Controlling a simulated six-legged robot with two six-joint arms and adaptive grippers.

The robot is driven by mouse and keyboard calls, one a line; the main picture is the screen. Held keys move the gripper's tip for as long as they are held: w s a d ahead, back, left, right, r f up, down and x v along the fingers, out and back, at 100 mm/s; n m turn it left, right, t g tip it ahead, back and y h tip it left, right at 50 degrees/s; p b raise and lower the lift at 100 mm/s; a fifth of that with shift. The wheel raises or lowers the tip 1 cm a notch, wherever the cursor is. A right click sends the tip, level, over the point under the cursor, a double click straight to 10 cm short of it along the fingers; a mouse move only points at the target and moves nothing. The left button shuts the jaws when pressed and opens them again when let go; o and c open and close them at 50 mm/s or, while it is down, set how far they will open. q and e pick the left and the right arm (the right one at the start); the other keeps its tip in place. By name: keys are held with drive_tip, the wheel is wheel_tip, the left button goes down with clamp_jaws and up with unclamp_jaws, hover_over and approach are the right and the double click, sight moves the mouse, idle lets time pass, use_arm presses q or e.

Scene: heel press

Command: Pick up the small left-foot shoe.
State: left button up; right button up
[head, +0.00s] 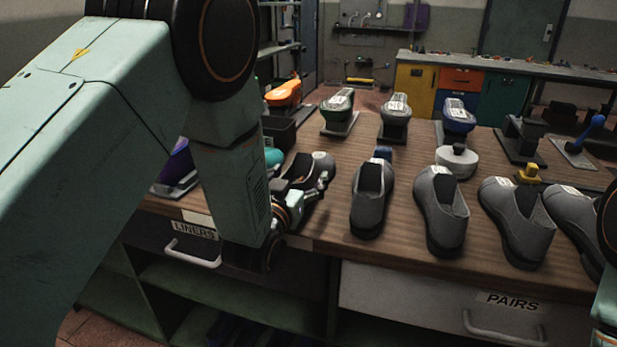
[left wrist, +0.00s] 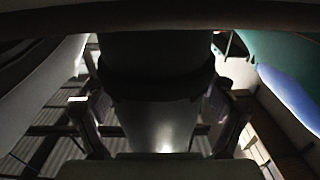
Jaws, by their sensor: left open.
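Several grey slip-on shoes stand in a row along the front of the wooden bench. The leftmost shoe (head: 322,165) is partly hidden by my left arm and gripper. Another shoe (head: 369,208) stands to its right, then more shoes (head: 437,215) (head: 512,225) (head: 575,218). I cannot tell from size or shape which one is the small left-foot shoe. My left gripper (head: 320,190) is open, close in front of the leftmost shoe. In the left wrist view a dark rounded shape fills the space between the spread fingers (left wrist: 162,120); contact cannot be told. My right gripper is out of view.
Shoe forms on stands (head: 338,107) (head: 396,110) (head: 458,116) line the back of the bench. A round white pot (head: 457,162) stands behind the shoes. A blue-knobbed lever (head: 590,130) is at right. Drawers labelled LINERS (head: 193,231) and PAIRS (head: 513,301) are below the front edge.

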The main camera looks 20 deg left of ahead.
use_arm(q)
drive_tip(key=shift+c, duration=0.4)
drive_tip(key=c, duration=1.3)
